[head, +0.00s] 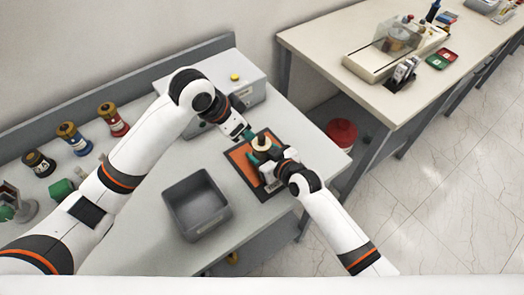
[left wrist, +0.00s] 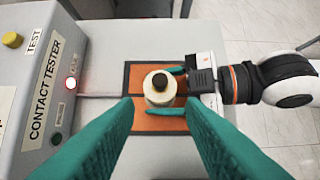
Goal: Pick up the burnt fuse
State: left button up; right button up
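The burnt fuse (head: 262,144), a cream round piece with a dark top knob, stands upright on the orange pad (head: 240,162). It also shows in the left wrist view (left wrist: 160,88). My left gripper (head: 247,133) is above and beside it; in the left wrist view its green fingers (left wrist: 160,103) are wide apart and empty, with the fuse beyond them. My right gripper (head: 264,157) reaches in from the right, low by the pad. Its fingers lie on two sides of the fuse and look spread, with no clear contact visible.
The grey contact tester (left wrist: 45,90) stands beside the pad with a red light lit. An empty grey bin (head: 196,205) sits at the front of the table. Several coloured spool-like parts (head: 75,138) line the left back. A second table (head: 340,45) stands to the right.

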jog(key=c, duration=0.8)
pick_arm(q)
jog(key=shift+o, duration=0.2)
jog(key=shift+o, duration=0.8)
notch_tip(320, 180, up, 4)
jog(key=g+y, duration=0.3)
jog(key=y, duration=0.1)
send_over(262, 137)
jog(key=r, duration=0.1)
jog(key=shift+y, duration=0.3)
notch_tip(262, 137, down, 12)
jog(key=shift+r, duration=0.25)
